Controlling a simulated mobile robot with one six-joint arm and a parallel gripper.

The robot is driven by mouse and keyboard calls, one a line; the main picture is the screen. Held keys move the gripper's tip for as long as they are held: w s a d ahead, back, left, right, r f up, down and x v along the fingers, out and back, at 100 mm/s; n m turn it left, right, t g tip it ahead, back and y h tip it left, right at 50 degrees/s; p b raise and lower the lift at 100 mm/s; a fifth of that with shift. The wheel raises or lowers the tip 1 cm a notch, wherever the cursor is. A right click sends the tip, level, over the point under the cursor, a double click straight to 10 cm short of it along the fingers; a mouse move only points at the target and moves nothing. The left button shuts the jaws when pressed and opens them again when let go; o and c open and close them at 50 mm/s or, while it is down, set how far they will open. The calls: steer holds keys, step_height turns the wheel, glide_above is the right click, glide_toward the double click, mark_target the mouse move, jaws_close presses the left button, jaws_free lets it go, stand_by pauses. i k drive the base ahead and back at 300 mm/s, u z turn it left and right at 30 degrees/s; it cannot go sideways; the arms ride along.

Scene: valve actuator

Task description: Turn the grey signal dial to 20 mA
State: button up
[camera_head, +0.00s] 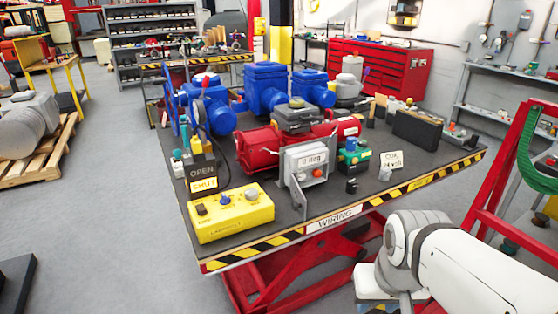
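A yellow control box (235,216) stands at the near left corner of the dark-topped work table. On its top are a dark switch (202,209), a blue knob (225,199) and a small grey dial (251,195) at the right. The dial's pointer and the box's markings are too small to read. My white arm (470,265) reaches in from the lower right, beside the table's front edge and well apart from the box. My gripper is not in view.
A grey unit reading "0 deg" (303,169) stands right of the box, with red actuators (258,148) and blue valves (266,82) behind. OPEN and SHUT signs (203,177) stand behind the box. The table's striped edge (230,255) borders free floor at left.

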mark_target(251, 194)
steer(key=i, duration=0.95)
steer(key=u, duration=0.55)
